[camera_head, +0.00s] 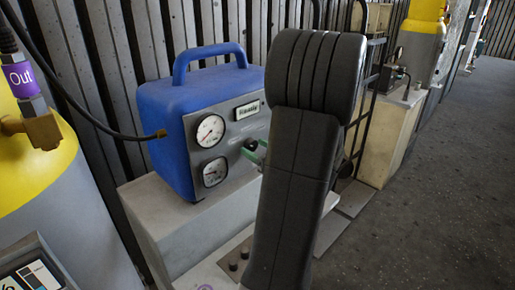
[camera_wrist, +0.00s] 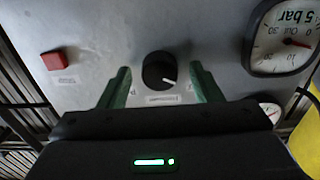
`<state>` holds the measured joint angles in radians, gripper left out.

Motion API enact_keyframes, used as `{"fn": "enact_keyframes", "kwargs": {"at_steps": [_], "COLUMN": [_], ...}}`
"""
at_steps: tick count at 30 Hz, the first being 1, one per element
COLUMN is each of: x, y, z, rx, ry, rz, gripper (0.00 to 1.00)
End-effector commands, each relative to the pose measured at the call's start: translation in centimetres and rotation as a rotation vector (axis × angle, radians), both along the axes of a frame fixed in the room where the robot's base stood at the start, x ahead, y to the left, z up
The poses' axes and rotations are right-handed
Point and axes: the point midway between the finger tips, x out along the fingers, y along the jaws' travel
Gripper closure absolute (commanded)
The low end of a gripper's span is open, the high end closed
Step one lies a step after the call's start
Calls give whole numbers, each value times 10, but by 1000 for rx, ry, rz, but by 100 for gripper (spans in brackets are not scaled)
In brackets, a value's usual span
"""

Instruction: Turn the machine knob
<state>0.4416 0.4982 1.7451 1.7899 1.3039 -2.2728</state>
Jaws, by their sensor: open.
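The blue machine (camera_head: 160,115) stands on a grey block in the head view, with a grey front panel. The black knob (camera_wrist: 158,71) is on that panel in the wrist view, with a white pointer mark toward the lower right. In the head view the knob (camera_head: 250,144) is small and partly hidden by my arm. My gripper (camera_wrist: 157,80) is open, its two green fingers on either side of the knob, with gaps between the fingers and the knob. In the head view a green finger (camera_head: 256,158) shows beside the panel; the rest of my gripper is hidden behind my arm.
Two gauges (camera_head: 210,130) (camera_head: 215,172) and a small display (camera_head: 247,110) are on the panel. A red square button (camera_wrist: 56,60) and a gauge (camera_wrist: 285,38) flank the knob. A black hose (camera_head: 75,95) runs to the machine from the left. The floor at right is clear.

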Motion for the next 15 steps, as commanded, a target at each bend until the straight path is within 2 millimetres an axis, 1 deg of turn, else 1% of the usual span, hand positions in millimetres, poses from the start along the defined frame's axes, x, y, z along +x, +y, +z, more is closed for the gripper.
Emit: {"fn": "enact_keyframes", "kwargs": {"at_steps": [7,13,14,15], "x": [1,0,0,0], "y": [0,0,0,0], "z": [0,0,0,0], "rx": [0,0,0,0], "ry": [0,0,0,0], "rz": [0,0,0,0], "gripper": [42,81,86,86]}}
